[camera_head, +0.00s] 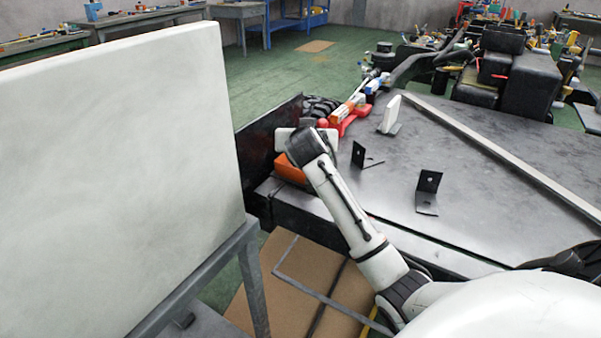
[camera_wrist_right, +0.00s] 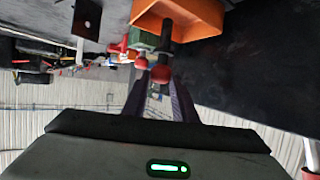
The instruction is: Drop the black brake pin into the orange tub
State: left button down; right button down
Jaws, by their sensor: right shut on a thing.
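The orange tub (camera_head: 291,169) sits at the table's near left corner in the head view, partly hidden by my right arm. It also shows at the top of the right wrist view (camera_wrist_right: 205,14). My right gripper (camera_wrist_right: 160,78) is shut on the black brake pin (camera_wrist_right: 166,34). The pin shows as a dark piece beyond the fingertips and overlaps the tub's edge in that view; whether it is above or inside the tub I cannot tell. In the head view my wrist is beside the tub and hides the fingers and pin. My left gripper is out of view.
Two black angle brackets (camera_head: 428,192) (camera_head: 360,154) stand on the dark table (camera_head: 480,180). A white-and-grey part (camera_head: 390,114) and red pieces (camera_head: 350,121) lie behind. A large pale panel (camera_head: 110,190) stands at left. The table's middle is mostly clear.

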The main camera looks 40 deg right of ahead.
jog(key=shift+r, duration=0.1)
jog(key=c, duration=1.4)
grip_release()
jog(key=shift+o, duration=0.2)
jog(key=p+v, duration=0.1)
jog(key=v, duration=0.9)
jog(key=shift+s, duration=0.15)
jog(key=shift+a, duration=0.1)
